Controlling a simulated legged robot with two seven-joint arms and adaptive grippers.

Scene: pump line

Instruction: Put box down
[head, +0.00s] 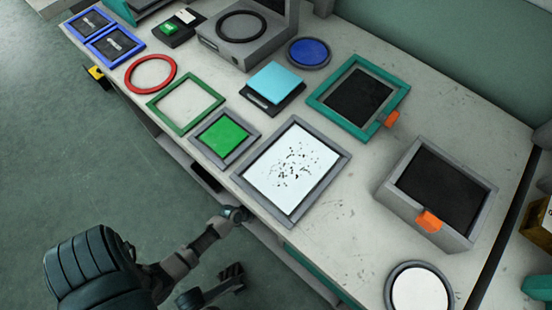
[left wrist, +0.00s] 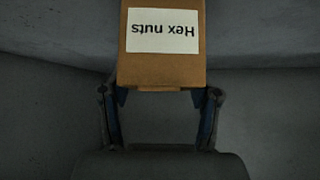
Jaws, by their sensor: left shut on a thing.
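In the left wrist view, my left gripper (left wrist: 161,95) has its two fingers on either side of a brown cardboard box (left wrist: 161,70) and is shut on it. The box has a white label (left wrist: 163,31) reading "Hex nuts", upside down in this view. The top of the box is cut off by the frame. I cannot make out the box in the head view. Parts of my arm show at the lower left of the head view, beside the bench's front edge. My right gripper is not clearly seen.
The pale bench (head: 345,205) holds a white speckled tray (head: 262,170), a green pad (head: 224,137), a green frame (head: 150,103), a red ring (head: 128,76), a teal-framed dark tray (head: 317,103) and a grey open bin (head: 459,237). Bare bench shows between the speckled tray and bin.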

